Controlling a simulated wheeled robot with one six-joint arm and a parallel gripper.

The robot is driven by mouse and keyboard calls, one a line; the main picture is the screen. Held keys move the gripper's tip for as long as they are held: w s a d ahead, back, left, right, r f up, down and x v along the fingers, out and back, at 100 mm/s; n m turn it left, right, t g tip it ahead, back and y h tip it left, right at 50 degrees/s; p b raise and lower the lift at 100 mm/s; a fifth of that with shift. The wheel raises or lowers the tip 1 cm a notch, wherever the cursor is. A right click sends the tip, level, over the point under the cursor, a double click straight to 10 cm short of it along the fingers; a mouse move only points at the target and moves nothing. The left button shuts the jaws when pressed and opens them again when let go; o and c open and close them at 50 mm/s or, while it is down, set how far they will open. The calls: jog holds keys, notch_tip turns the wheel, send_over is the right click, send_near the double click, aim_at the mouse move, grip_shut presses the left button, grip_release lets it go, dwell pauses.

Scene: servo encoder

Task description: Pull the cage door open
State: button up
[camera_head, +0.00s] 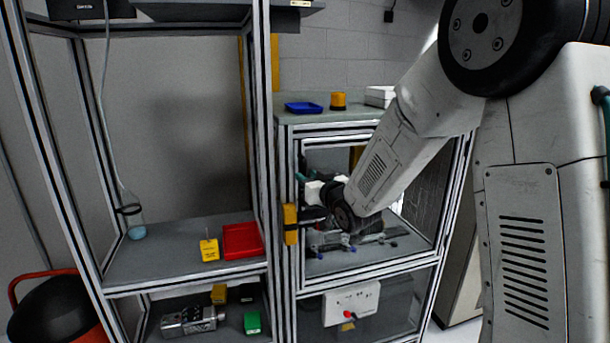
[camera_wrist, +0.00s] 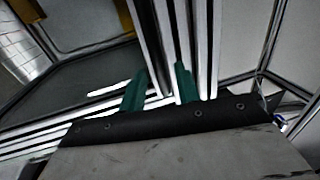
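The cage door (camera_head: 366,270) is a framed panel of silver profiles with clear panes on the right-hand cage. I cannot tell whether it stands slightly ajar. My gripper (camera_head: 302,180) is at the left upright of the door, just above a yellow block with a black band (camera_head: 290,224) on the frame. In the wrist view my gripper's two teal fingers (camera_wrist: 161,75) stand apart. An upright silver profile (camera_wrist: 150,45) with a dark slot runs between and behind them. I cannot tell whether the fingers touch it. My forearm hides part of the door.
A blue tray (camera_head: 304,108) and an orange cylinder (camera_head: 338,101) stand on the cage top.

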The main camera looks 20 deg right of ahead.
jog(key=shift+w+a, duration=0.15)
jog(key=shift+w, duration=0.55)
jog(key=shift+w+a, duration=0.15)
jog(key=shift+w, duration=0.55)
grip_shut()
